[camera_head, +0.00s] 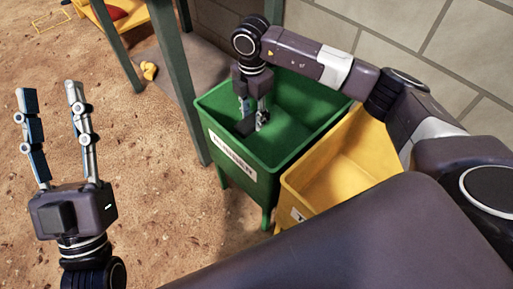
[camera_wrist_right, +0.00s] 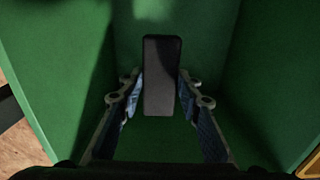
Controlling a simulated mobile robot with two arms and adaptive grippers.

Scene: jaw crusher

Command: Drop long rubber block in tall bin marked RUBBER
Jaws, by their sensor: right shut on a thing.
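The green bin (camera_head: 236,166) stands on legs at the middle, with a white label whose lettering is too blurred to read surely. My right gripper (camera_head: 254,122) reaches down into this bin from above. In the right wrist view my right gripper (camera_wrist_right: 160,92) is shut on the long dark rubber block (camera_wrist_right: 161,62), one finger on each long side. The block is inside the green walls; its gap to the bin floor cannot be told. My left gripper (camera_head: 57,130) is open and empty over the dirt.
A yellow bin (camera_head: 300,195) stands directly right of the green bin. Green metal posts (camera_head: 178,75) rise to the left of the bins. A block wall (camera_head: 400,40) is behind. Yellow items lie at the top left. The sandy floor (camera_head: 150,210) on the left is clear.

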